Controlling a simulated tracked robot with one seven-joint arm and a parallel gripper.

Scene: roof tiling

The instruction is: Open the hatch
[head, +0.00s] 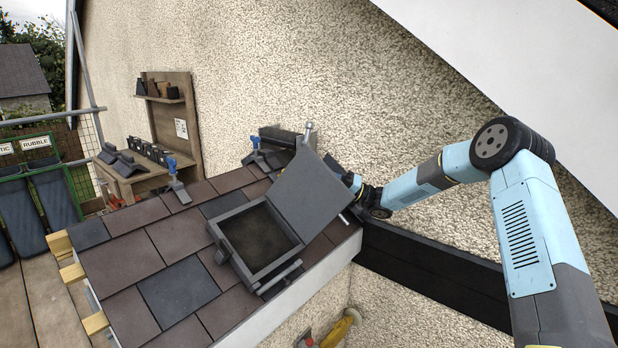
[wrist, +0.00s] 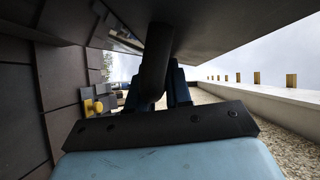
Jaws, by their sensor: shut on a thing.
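The hatch's dark grey lid (head: 312,196) stands raised and tilted, hinged on the square hatch frame (head: 228,243) in the tiled roof. The opening (head: 258,238) inside the frame is uncovered and dark. My gripper (head: 354,186) is at the right edge of the lid, its fingertips partly hidden behind it in the head view. In the wrist view my gripper (wrist: 166,84) has its blue fingers closed about a dark bar, the lid's handle (wrist: 158,52). The lid's dark underside or face (wrist: 225,22) fills the top of that view.
Brown and grey tiles (head: 178,288) surround the hatch. A pebble-dashed wall (head: 330,70) rises behind my arm. Blue-handled tools (head: 176,180) stand on the roof at the back. A wooden shelf unit (head: 172,110) is beyond. A white roof edge (head: 300,290) runs along the front right.

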